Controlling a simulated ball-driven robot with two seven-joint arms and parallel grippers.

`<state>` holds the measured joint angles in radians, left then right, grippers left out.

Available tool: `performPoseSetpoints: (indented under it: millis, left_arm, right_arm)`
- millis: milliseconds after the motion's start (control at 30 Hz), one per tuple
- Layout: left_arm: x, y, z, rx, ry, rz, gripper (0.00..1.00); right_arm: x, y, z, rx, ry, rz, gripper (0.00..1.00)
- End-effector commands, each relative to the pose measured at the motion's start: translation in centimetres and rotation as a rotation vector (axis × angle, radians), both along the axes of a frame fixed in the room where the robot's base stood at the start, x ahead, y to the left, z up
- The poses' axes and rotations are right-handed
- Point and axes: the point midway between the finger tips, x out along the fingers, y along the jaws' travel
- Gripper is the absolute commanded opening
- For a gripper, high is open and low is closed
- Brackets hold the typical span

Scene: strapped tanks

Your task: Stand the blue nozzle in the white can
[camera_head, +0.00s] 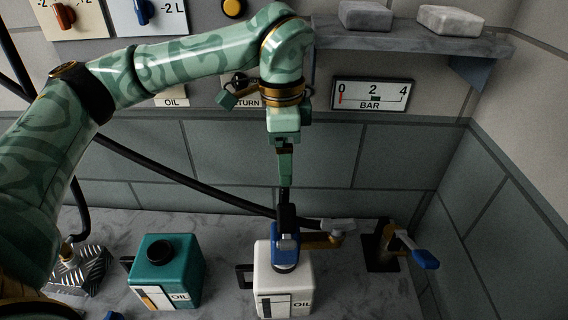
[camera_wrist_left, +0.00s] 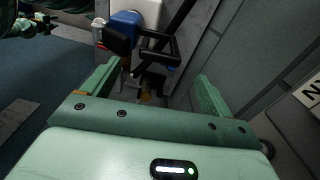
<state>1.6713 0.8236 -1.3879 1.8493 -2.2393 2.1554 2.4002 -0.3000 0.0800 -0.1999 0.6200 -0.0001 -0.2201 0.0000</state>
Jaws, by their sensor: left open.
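The white can (camera_head: 272,285) stands on the grey bench at the lower middle in the head view. The blue nozzle (camera_head: 285,245) stands upright at the top of the can; its lower end is hidden, apparently in the can's mouth. The wrist view shows the blue nozzle (camera_wrist_left: 124,19) with its black guard, and part of the white can (camera_wrist_left: 152,12). My left gripper (camera_head: 285,182) points down above the nozzle. In the wrist view its fingers (camera_wrist_left: 155,85) are apart, with nothing held and the nozzle beyond them. A dark green arm part at the wrist view's upper left may be my right arm.
A teal oil can (camera_head: 182,285) stands left of the white can. A black hose (camera_head: 175,178) slopes across behind them. A black stand with a blue-tipped lever (camera_head: 424,259) is at the right. A shelf (camera_head: 410,38) and a bar gauge (camera_head: 373,95) are on the back wall.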

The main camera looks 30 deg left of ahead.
Motion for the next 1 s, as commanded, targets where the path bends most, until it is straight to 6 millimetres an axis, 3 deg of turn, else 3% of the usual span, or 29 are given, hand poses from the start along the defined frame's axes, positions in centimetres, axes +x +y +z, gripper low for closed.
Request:
performPoseSetpoints:
  millis: [33, 200, 400, 600, 1000]
  left_arm:
    - [0.0, 0.0, 1.8, -0.001, -0.008, 0.0, 0.86]
    - [0.0, 0.1, 6.6, -0.001, -0.006, 0.0, 0.86]
    - [-0.1, 0.2, 10.7, -0.001, -0.005, 0.0, 0.86]
    - [-0.1, 0.3, 12.3, -0.001, -0.002, -0.001, 0.86]
    - [-0.1, 0.3, 12.3, 0.0, -0.001, -0.001, 0.86]
  right_arm:
    - [0.1, 0.0, 0.5, 0.001, -0.003, 0.0, 0.36]
    - [0.3, 0.1, 1.3, 0.001, -0.007, 0.0, 0.36]
    - [0.5, 0.1, 2.0, 0.001, -0.011, 0.0, 0.36]
    - [0.5, 0.1, 2.2, 0.001, -0.012, 0.0, 0.36]
    - [0.5, 0.1, 2.2, 0.001, -0.012, 0.0, 0.36]
